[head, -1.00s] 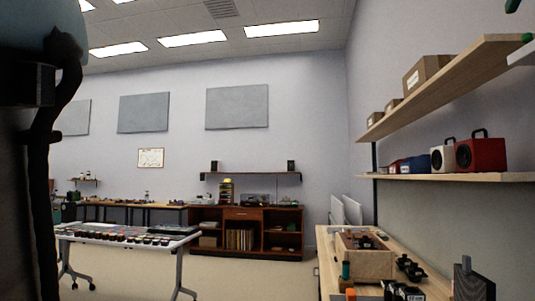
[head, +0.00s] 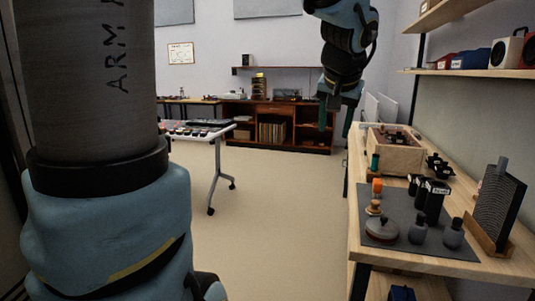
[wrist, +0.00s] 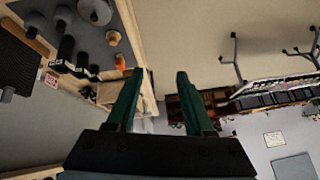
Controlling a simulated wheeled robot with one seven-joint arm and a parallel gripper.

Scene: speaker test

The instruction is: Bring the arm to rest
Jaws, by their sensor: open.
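My gripper (head: 335,116) hangs in the upper middle of the head view, with its two dark green fingers pointing down. In the wrist view my gripper (wrist: 160,78) shows its fingers apart with nothing between them. It is open and empty. In the head view it appears left of the wooden workbench (head: 490,268), above the floor, and touches nothing that I can see. My upper arm fills the left of the head view.
The workbench at right holds a grey mat (head: 402,232) with several small dark items, a wooden box (head: 395,155) and a dark mesh panel (head: 498,208) on a stand. A shelf (head: 465,71) with speakers is above. A white table (head: 222,134) stands left. The floor (head: 275,215) between is clear.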

